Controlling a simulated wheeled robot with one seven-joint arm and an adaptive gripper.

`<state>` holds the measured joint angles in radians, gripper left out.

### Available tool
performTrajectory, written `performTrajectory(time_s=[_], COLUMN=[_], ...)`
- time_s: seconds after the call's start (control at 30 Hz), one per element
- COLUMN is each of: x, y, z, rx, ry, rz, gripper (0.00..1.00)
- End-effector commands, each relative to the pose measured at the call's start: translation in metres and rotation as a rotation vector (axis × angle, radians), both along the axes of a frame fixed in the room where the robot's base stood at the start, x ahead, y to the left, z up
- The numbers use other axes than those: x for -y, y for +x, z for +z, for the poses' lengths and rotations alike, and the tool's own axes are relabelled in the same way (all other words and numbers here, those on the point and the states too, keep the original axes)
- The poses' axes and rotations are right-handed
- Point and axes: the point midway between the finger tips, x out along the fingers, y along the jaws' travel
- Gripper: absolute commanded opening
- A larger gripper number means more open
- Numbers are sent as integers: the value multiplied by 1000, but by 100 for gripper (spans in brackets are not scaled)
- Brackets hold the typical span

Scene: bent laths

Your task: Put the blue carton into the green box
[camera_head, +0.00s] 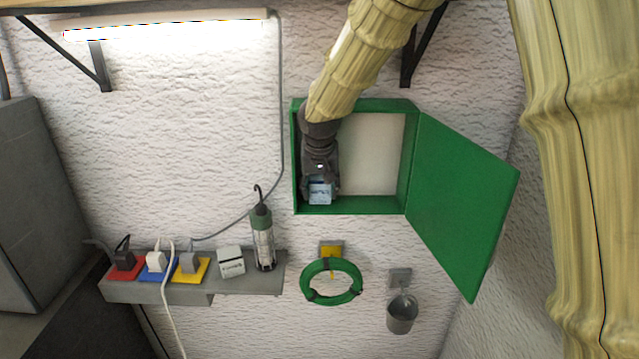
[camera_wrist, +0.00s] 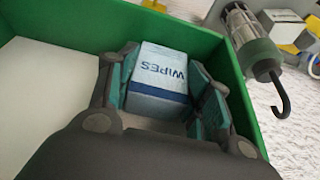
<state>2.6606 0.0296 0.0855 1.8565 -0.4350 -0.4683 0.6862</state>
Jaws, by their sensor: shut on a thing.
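The blue carton (camera_head: 320,191) is inside the green box (camera_head: 350,208), at its lower left. It also shows in the wrist view (camera_wrist: 160,82), pale blue and white with the word WIPES. My gripper (camera_head: 320,185) reaches into the open box and is shut on the carton, with a finger on each side of it in the wrist view (camera_wrist: 163,90). The carton's underside is hidden, so I cannot tell whether it touches the box floor. The box's green door (camera_head: 462,205) stands open to the right.
A grey shelf (camera_head: 190,290) at the lower left bears several plugs on coloured plates, a small white carton (camera_head: 231,262) and a hand lamp (camera_head: 263,238). A green ring (camera_head: 331,299) hangs below the box, with a grey cup (camera_head: 402,313) to its right.

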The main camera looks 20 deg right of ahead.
Motion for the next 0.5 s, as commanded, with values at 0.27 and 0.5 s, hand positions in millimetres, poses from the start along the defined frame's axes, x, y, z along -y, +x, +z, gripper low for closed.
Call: performTrajectory(time_s=[0.27, 0.5], x=[0, 0], y=[0, 0], z=[-3, -3], rx=[0, 0], ry=[0, 0], rz=[0, 0], gripper=[51, 58])
